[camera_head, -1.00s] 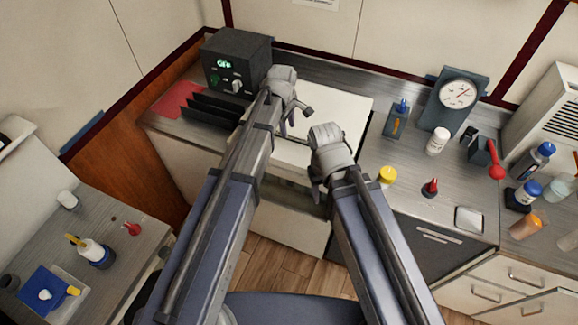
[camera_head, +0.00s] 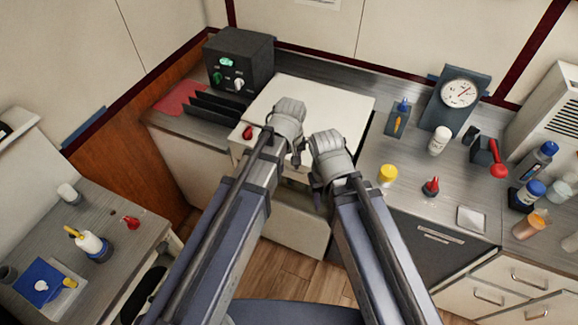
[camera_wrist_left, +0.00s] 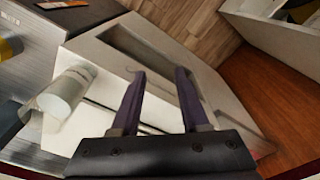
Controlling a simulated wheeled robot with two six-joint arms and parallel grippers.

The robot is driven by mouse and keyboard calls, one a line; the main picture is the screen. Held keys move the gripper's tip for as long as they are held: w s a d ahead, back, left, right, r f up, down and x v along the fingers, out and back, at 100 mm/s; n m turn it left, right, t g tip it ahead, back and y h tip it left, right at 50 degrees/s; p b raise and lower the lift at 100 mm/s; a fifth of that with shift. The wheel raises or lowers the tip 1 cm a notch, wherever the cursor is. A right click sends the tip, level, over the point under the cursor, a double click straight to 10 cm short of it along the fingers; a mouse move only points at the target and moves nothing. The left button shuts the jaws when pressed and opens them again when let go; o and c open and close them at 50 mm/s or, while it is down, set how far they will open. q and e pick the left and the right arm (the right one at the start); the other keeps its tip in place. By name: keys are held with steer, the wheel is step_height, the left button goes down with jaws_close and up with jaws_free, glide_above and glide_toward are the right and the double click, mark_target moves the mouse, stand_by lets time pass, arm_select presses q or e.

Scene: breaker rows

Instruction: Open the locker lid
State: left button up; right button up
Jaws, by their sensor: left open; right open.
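The locker is a white box set into the counter. Its flat white lid (camera_head: 335,100) looks closed in the head view, partly hidden behind my arms. My left gripper (camera_head: 297,160) is at the lid's front edge; its fingers are mostly hidden there. In the left wrist view its two dark fingers (camera_wrist_left: 158,85) are apart with nothing between them, in front of the white locker body (camera_wrist_left: 195,65). My right gripper (camera_head: 318,195) is beside it on the right, near the locker's front; its fingertips are hard to make out.
A dark control box (camera_head: 238,62) and black slotted rack (camera_head: 215,106) stand left of the lid. A red knob (camera_head: 247,132) shows at the lid's front left. A yellow-capped jar (camera_head: 388,175), a white bottle (camera_head: 439,140) and a gauge (camera_head: 458,95) stand on the right counter.

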arm_select(q)
steer(key=shift+s, duration=0.1)
stand_by(0.5)
steer(key=s+f+m+g+y+b, duration=0.1)
steer(key=s+f+m+b, duration=0.1)
steer(key=s+m, duration=0.65)
steer(key=w+a+r+n+t+h+p, duration=0.1)
steer(key=w+r+n+p, duration=0.1)
steer(key=w+n, duration=0.7)
steer(key=w+a+r+n+t+h+p, duration=0.1)
steer(key=w+r+n+p, duration=0.1)
steer(key=w+n, duration=0.7)
steer(key=w+r, duration=0.1)
steer(key=w, duration=0.7)
steer(key=shift+w+p, duration=0.15)
steer(key=shift+p, duration=0.15)
arm_select(e)
steer(key=r, duration=0.1)
steer(key=w, duration=0.1)
steer(key=r, duration=0.1)
steer(key=shift+w+a+r, duration=0.2)
steer(key=shift+a+r, duration=0.05)
steer(key=shift+r, duration=0.05)
arm_select(q)
steer(key=shift+f+n, duration=0.15)
steer(key=shift+n, duration=0.1)
arm_select(e)
steer(key=shift+f, duration=0.1)
